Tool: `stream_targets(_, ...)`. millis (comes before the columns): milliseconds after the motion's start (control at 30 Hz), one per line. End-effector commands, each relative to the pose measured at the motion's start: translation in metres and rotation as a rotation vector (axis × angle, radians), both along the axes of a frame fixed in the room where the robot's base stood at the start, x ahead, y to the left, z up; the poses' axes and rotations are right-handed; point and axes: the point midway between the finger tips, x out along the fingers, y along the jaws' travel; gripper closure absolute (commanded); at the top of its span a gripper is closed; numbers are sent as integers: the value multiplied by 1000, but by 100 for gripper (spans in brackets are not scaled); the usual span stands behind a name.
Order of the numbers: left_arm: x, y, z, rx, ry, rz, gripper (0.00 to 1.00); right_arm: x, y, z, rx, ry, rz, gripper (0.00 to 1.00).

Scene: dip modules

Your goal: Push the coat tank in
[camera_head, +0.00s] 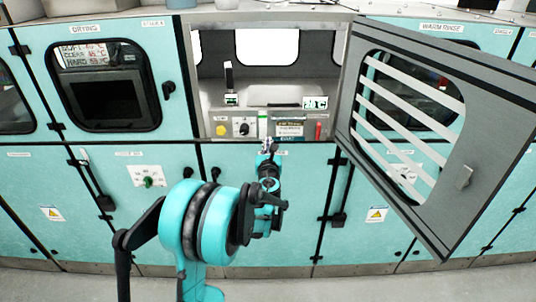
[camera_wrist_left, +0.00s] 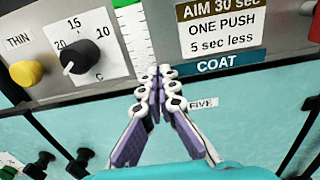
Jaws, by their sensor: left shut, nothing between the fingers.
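The coat tank front is a grey metal panel (camera_head: 258,142) in the open bay at the centre of the head view. It carries a placard (camera_head: 289,129); in the wrist view its blue strip (camera_wrist_left: 216,65) reads COAT. My left gripper (camera_head: 266,146) is in front of the panel's lower edge, below and left of the placard. In the left wrist view its fingers (camera_wrist_left: 158,72) are shut together with nothing between them, just below a white and green scale (camera_wrist_left: 137,38). I cannot tell whether the tips touch the panel. My right gripper is not in view.
A grey door (camera_head: 490,140) with a slatted window stands open to the right of the bay. On the panel are a yellow button (camera_head: 221,130), a black knob (camera_head: 243,129) and a red part (camera_head: 318,131). Teal cabinet fronts (camera_head: 335,240) with handles and valves run below.

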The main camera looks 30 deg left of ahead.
Motion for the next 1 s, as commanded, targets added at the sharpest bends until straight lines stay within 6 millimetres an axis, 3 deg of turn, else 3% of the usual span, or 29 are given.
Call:
stream_targets(567,13,9,0,0,0,1,100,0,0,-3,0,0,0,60)
stream_targets(833,65,40,1,0,0,2,100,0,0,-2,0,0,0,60)
stream_targets(1000,86,54,1,0,0,1,100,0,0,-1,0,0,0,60)
